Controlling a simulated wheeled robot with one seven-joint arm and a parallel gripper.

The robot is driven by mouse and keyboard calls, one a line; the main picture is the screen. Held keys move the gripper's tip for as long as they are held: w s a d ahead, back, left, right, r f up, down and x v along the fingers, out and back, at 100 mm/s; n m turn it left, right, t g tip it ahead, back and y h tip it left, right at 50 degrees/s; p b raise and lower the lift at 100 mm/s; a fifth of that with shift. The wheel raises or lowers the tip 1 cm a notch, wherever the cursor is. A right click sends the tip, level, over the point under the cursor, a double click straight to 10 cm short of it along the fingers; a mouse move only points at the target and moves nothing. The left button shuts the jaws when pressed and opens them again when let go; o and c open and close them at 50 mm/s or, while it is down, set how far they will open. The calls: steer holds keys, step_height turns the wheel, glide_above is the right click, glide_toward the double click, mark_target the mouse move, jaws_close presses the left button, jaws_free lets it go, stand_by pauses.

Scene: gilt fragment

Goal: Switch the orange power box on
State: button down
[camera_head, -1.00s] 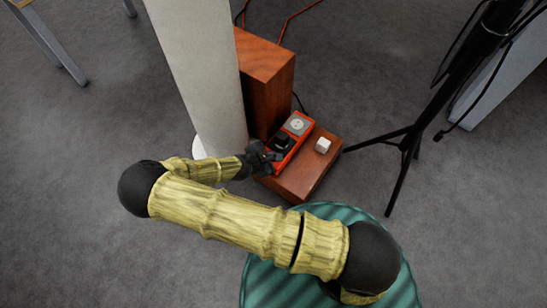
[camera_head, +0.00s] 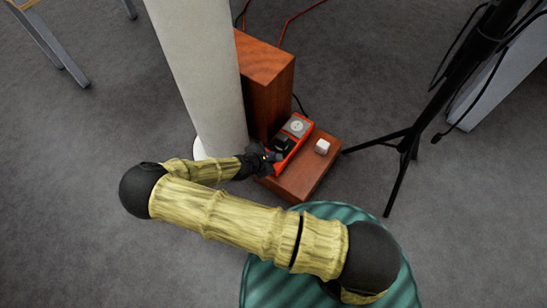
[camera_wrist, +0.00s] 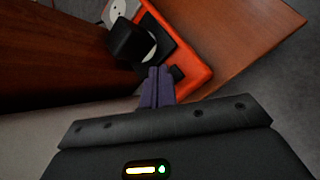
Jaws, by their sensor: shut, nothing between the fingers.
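The orange power box (camera_head: 298,145) lies on a low reddish-brown wooden step. It has a pale round socket (camera_head: 297,125) at its far end and a black plug (camera_head: 283,143) in its middle. In the wrist view the orange box (camera_wrist: 196,66) shows the black plug (camera_wrist: 128,42) over a pale socket, and a small dark switch (camera_wrist: 178,73) near its close end. My gripper (camera_head: 273,158) is at the near end of the box. In the wrist view my gripper's purple fingers (camera_wrist: 159,72) are shut and empty, just left of the switch; contact is unclear.
A tall wooden block (camera_head: 268,85) and a pale column (camera_head: 205,80) stand beside the box. A small white cube (camera_head: 322,146) sits on the wooden step (camera_head: 305,180), right of the box. A black tripod (camera_head: 408,140) stands to the right. Grey floor is open at left.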

steer(key=shift+r, duration=0.1)
steer(key=r+p, duration=0.4)
steer(key=r, duration=0.1)
steer(key=shift+w+a+p, duration=0.2)
steer(key=shift+a+p, duration=0.05)
steer(key=shift+p, duration=0.1)
stand_by(0.7)
steer(key=s+d+r+m+g+y+p, duration=0.1)
steer(key=s+d+r+m+y+p, duration=0.15)
steer(key=s+d+r+m, duration=0.75)
steer(key=w+r+m+g+y+p, duration=0.15)
steer(key=r+m+p, duration=0.25)
steer(key=r, duration=1.4)
steer(key=s+d+r+m+g+y+p, duration=0.25)
steer(key=d+r+m, duration=0.35)
steer(key=r, duration=0.8)
step_height(320, 180, up, 37)
steer(key=a+m+p, duration=0.1)
steer(key=p, duration=3.7)
steer(key=shift+s+a+h, duration=0.25)
steer(key=shift+s+h, duration=0.05)
steer(key=shift+h, duration=0.05)
